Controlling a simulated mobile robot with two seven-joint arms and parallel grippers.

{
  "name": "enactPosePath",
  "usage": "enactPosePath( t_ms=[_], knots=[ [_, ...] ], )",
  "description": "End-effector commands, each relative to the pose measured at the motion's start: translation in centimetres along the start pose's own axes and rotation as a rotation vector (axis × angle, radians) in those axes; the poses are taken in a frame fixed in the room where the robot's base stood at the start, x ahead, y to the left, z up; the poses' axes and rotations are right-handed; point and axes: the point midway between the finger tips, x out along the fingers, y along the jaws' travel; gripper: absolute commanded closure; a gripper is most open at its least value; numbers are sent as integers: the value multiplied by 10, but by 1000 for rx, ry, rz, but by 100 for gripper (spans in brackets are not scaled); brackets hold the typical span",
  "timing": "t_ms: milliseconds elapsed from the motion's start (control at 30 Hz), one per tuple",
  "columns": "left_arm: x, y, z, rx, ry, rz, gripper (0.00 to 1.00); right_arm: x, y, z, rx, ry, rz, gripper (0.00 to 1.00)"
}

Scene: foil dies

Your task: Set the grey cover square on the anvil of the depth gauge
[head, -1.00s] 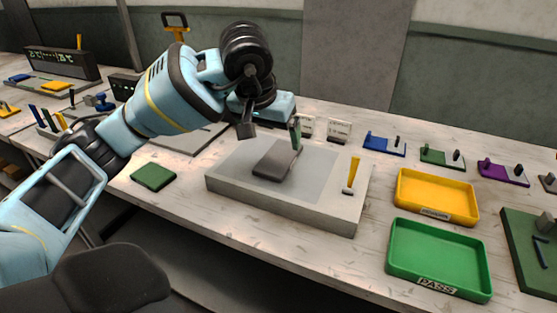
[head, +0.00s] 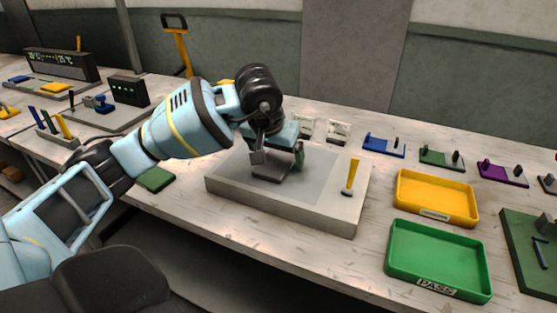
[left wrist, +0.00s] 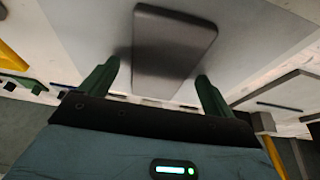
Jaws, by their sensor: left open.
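The grey cover (head: 271,175) is a dark grey flat rounded plate lying on the light grey top of a thick pale block (head: 285,208). In the left wrist view the cover (left wrist: 172,42) lies between and just beyond the two green fingers. My left gripper (head: 279,158) is open and low over the cover, with a finger to each side; in the left wrist view the gripper (left wrist: 158,72) shows a gap on both sides. The gripper partly hides the cover in the head view. I cannot tell which part is the depth gauge's anvil. My right gripper is out of view.
A yellow lever (head: 352,176) stands at the block's right end. A yellow tray (head: 437,216) and a green PASS tray (head: 440,285) lie to the right. A green pad (head: 156,180) lies left of the block. Blue (head: 384,146), green and purple fixtures stand at the back right.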

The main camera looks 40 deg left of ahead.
Motion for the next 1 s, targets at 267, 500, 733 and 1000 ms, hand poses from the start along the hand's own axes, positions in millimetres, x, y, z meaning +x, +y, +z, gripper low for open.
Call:
enactPosePath(
  t_ms=[267, 500, 733, 1000],
  knots=[
    [-1, 0, 0, 0, 0, 0, 37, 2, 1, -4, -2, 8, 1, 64],
    [-1, 0, 0, -1, 1, 0, 64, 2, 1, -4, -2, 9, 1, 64],
    [-2, 0, -1, -1, 1, 0, 65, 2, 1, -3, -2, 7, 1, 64],
    [-23, 0, -10, -1, 4, 1, 65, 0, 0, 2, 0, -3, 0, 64]
  ],
)
